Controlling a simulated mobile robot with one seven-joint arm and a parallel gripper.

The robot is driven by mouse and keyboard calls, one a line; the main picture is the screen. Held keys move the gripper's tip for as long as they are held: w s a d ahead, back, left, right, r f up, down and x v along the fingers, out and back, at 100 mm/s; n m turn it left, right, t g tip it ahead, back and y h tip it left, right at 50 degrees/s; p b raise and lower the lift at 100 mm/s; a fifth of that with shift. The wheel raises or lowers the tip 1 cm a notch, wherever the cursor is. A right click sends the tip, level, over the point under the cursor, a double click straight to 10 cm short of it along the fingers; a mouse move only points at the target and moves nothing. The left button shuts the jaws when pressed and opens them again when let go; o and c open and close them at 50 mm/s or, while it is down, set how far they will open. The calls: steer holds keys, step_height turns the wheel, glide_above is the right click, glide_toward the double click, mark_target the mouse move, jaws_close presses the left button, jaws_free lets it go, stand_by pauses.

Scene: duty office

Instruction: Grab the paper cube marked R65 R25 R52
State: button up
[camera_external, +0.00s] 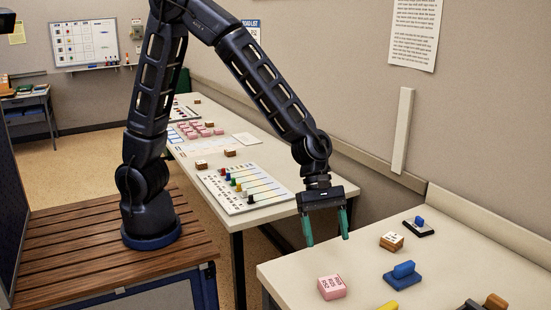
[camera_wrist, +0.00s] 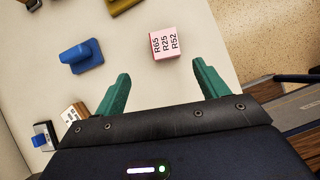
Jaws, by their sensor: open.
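The pink paper cube (camera_wrist: 165,43) shows the marks R65 R25 R52 on its upper face in the wrist view. It sits on the near table (camera_external: 290,272), close to the table's front edge, and also shows in the external view (camera_external: 331,287). My gripper (camera_external: 327,241) is open and empty above the left part of this table. In the wrist view the cube lies beyond my fingertips (camera_wrist: 160,68), roughly centred between them and apart from both.
A blue stamp-like block (camera_external: 403,275), a wooden block with a label (camera_external: 391,241), a small blue-and-black stamp (camera_external: 419,226) and a yellow object (camera_external: 388,306) stand on the same table. A long table (camera_external: 270,212) behind holds a chart and pink blocks. A wall rises behind both tables.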

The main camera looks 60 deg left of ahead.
glide_above(332, 281)
steer(key=w+a, duration=0.1)
steer(key=a, duration=0.2)
step_height(332, 281, down, 5)
steer(key=shift+d, duration=0.1)
steer(key=shift+s+x, duration=0.15)
steer(key=shift+x, duration=1.15)
steer(key=shift+s+x, duration=0.15)
steer(key=shift+x, duration=1.15)
steer(key=shift+c, duration=0.2)
steer(key=c, duration=1)
